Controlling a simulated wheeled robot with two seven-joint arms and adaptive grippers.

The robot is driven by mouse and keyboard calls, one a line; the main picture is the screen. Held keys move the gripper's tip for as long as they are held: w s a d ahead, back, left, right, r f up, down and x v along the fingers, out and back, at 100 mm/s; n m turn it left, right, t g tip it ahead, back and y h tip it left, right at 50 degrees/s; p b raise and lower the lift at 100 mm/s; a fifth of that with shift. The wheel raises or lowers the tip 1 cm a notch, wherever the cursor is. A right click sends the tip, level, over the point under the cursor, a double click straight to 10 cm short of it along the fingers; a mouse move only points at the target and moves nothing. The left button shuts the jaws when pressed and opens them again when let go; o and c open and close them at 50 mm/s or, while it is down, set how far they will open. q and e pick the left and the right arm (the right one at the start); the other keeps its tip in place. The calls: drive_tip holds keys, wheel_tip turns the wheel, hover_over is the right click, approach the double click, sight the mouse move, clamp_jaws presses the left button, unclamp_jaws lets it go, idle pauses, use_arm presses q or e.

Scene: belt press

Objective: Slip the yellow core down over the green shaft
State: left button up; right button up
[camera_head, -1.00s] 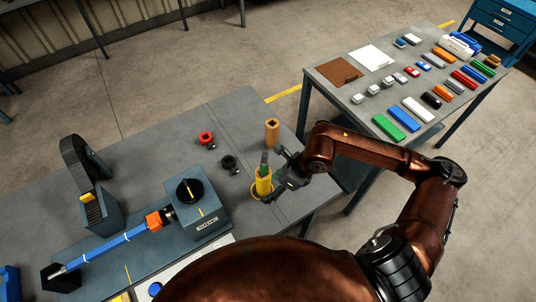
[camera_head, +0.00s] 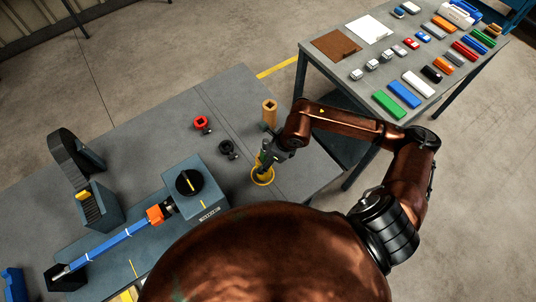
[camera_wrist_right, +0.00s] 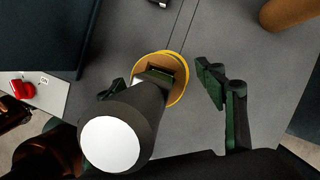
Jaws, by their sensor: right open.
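The yellow core (camera_head: 262,178) shows low on the grey bench as a yellow ring, partly hidden by my right gripper. In the right wrist view the yellow core (camera_wrist_right: 181,87) has a brownish inside around part of the green shaft (camera_wrist_right: 158,69). A dark cylinder with a pale end rises from there towards the camera; I cannot tell whether it is the shaft's top. My right gripper (camera_head: 266,158) is open, its fingers on either side of that cylinder and apart from it in the right wrist view. How far down the core sits is unclear. My left gripper is out of view.
A tan cylinder (camera_head: 269,113) stands just behind my right gripper. A black knob-like part (camera_head: 227,148) and a red one (camera_head: 201,123) lie to the left. A blue-grey press block (camera_head: 194,190) stands further left. The far table (camera_head: 345,72) holds several coloured blocks.

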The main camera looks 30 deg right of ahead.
drive_tip(key=shift+f, duration=0.3)
drive_tip(key=shift+a, duration=0.1)
drive_tip(key=c, duration=1.4)
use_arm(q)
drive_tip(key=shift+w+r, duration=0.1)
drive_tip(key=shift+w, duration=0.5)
use_arm(e)
drive_tip(key=o, duration=1.4)
drive_tip(key=shift+r, duration=0.1)
drive_tip(key=v, duration=1.2)
